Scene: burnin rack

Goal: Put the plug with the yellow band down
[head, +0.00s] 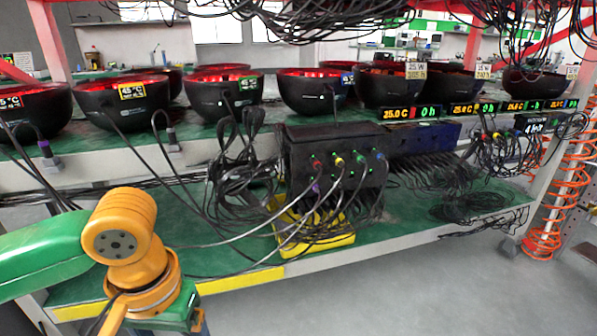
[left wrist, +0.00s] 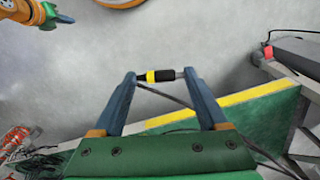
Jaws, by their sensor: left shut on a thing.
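The plug with the yellow band (left wrist: 172,75) shows in the left wrist view. It has a black body and a grey metal tip, and lies crosswise between my left fingertips. My left gripper (left wrist: 158,76) is shut on it, held over grey floor beside the shelf's yellow-striped edge. A dark cable runs down behind the right finger. In the head view my left arm is at the lower left, and its fingers and the plug are out of sight. My right gripper (left wrist: 57,19) appears small at the upper left of the wrist view; its jaws are too small to read.
A green lower shelf (head: 465,200) with a yellow edge runs across. On it are a dark socket box (head: 300,160) with coloured sockets, a yellow tray (head: 341,240) and tangled cables. Black bowls (head: 125,103) line the upper shelf.

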